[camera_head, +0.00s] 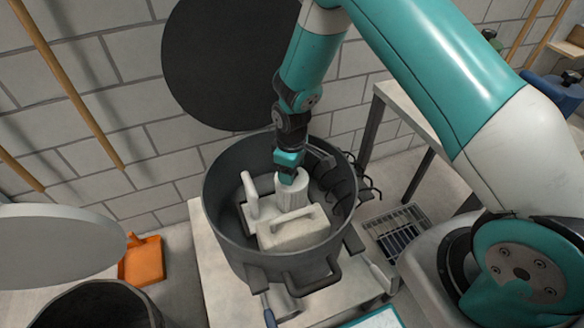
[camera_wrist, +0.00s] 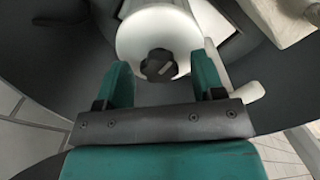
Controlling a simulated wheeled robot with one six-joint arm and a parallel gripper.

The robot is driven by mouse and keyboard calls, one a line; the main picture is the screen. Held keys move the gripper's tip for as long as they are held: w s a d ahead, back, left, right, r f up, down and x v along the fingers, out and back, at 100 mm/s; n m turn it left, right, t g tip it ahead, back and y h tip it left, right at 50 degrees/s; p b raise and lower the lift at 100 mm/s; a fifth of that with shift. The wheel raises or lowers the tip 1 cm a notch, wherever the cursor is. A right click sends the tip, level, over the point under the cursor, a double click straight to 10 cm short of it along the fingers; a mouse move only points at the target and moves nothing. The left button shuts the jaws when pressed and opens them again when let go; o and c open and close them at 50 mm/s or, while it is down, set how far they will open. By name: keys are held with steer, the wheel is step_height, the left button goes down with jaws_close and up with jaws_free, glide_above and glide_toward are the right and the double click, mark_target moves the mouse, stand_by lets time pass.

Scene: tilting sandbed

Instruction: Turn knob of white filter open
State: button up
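In the wrist view the cylinder's round white end (camera_wrist: 135,42) faces the camera. My gripper (camera_wrist: 164,70) is open, with one teal finger on each side of the knob and a gap on both sides. In the head view my gripper (camera_head: 289,168) reaches down to the top of the cylinder and hides the knob. I cannot tell the exact distance between fingertips and filter.
The tub stands on a light platform (camera_head: 220,290). A table (camera_head: 400,105) is at the right, and an orange dustpan (camera_head: 143,262) lies at the left.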

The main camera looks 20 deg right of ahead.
step_height(320, 180, up, 17)
steer(key=p, duration=0.1)
steer(key=shift+r, duration=0.2)
stand_by(0.4)
stand_by(0.3)
steer(key=s+a+r+m+y+p, duration=0.2)
steer(key=s+r+p, duration=0.7)
steer(key=s+r, duration=1.5)
steer(key=shift+s+a+r+y, duration=0.25)
steer(key=shift+s+a+y, duration=0.15)
steer(key=shift+a+y, duration=0.75)
